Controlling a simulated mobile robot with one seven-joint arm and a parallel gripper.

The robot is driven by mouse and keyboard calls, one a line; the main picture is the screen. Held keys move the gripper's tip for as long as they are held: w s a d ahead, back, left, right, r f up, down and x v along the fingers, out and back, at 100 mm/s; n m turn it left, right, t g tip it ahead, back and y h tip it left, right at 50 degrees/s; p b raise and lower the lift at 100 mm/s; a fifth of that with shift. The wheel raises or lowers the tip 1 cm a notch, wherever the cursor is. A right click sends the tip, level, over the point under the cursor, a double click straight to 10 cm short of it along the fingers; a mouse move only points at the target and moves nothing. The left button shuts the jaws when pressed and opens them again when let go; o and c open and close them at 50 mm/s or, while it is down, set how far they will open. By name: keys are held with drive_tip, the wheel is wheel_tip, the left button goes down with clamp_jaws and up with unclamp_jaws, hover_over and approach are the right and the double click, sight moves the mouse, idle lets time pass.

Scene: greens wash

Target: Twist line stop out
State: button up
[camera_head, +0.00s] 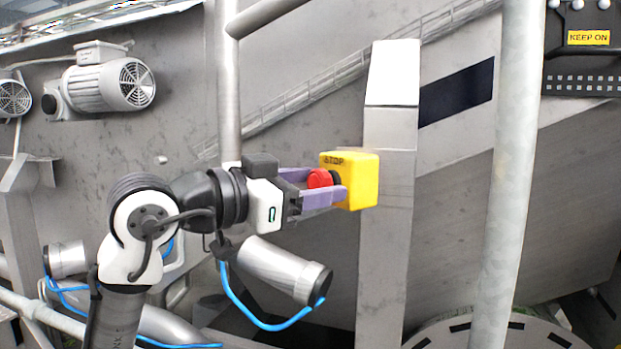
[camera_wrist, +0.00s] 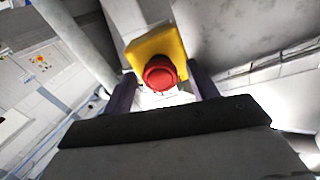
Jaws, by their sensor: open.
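The line stop is a red mushroom button (camera_head: 320,178) on a yellow box (camera_head: 362,180) marked STOP, fixed to a grey post. My gripper (camera_head: 322,187) is open, with its purple fingers reaching to either side of the red button. In the wrist view the red button (camera_wrist: 160,72) sits between the two fingers (camera_wrist: 163,90), with a visible space on each side. The yellow box (camera_wrist: 152,46) shows behind it. In the head view the near finger partly covers the button's lower part, so contact cannot be told there.
A grey vertical pipe (camera_head: 229,90) stands behind my wrist, and a thicker pale pole (camera_head: 507,180) stands to the right. The grey post (camera_head: 388,230) carries the box. A motor (camera_head: 108,84) is at upper left. A metal cylinder with a blue cable (camera_head: 283,268) lies below my gripper.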

drive_tip(key=c, duration=1)
drive_tip(key=shift+o, duration=0.2)
